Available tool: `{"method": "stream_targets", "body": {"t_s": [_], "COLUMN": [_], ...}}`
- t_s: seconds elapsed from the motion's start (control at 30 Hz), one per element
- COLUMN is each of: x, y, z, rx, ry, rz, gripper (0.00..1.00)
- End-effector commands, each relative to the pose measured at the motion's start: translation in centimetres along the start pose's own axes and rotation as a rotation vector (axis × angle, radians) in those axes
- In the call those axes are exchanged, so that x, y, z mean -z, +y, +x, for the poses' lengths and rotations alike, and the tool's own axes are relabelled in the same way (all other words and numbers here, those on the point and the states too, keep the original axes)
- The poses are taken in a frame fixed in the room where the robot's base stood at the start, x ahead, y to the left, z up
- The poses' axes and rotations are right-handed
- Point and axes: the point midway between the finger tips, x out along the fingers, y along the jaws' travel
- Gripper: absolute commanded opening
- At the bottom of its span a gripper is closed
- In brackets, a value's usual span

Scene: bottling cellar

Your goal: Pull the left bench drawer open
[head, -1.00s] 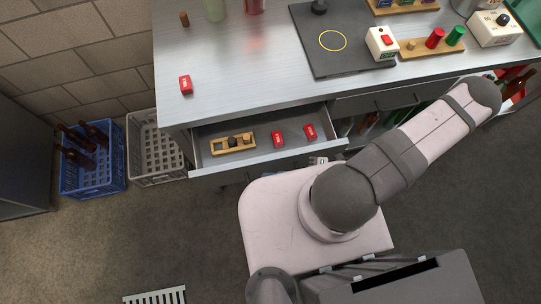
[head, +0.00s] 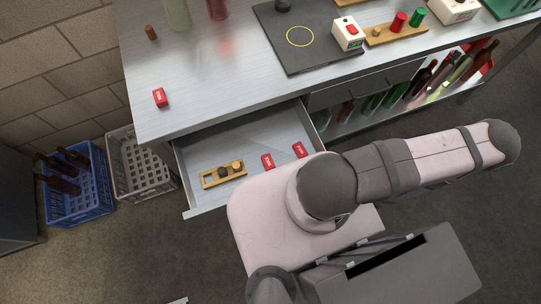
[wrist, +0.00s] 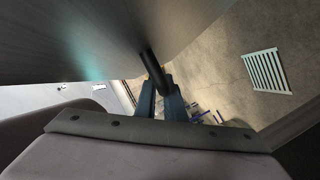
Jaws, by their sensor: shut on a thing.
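The left bench drawer (head: 262,131) is pulled well out from under the bench top in the head view. Its front lies towards me and is partly covered by my body. In the wrist view my gripper (wrist: 161,93) is shut on the drawer's dark bar handle (wrist: 150,63), with the drawer front (wrist: 85,38) filling the upper left. My gripper is hidden in the head view. In the drawer are a wooden holder (head: 222,175) with small knobs and two red boxes (head: 268,161) (head: 300,150).
The bench top (head: 200,80) carries a red box (head: 159,97), a black mat (head: 275,45) and a white switch box (head: 348,33). A grey crate (head: 140,165) and a blue crate (head: 80,190) with bottles stand left of the drawer. Floor is clear to the front left.

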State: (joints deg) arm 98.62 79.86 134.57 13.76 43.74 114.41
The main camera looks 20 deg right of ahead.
Motion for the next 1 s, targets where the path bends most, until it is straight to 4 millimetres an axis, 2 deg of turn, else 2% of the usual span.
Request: {"method": "stream_targets", "body": {"t_s": [0.1,0.13,0.2,0.5,0.63,1.0], "x": [0.0,0.0,0.0,0.0,-0.1,0.0], "y": [-0.1,-0.1,-0.1,0.0,0.0,0.0], "z": [0.0,0.0,0.0,-0.1,-0.7,-5.5], "rx": [0.002,0.002,0.002,0.001,0.003,0.005], "ry": [0.002,0.002,0.002,0.001,-0.002,-0.002], "rz": [-0.003,-0.003,-0.003,-0.002,-0.003,-0.003], "gripper": [0.00,0.14,0.28,0.28,0.28,0.28]}}
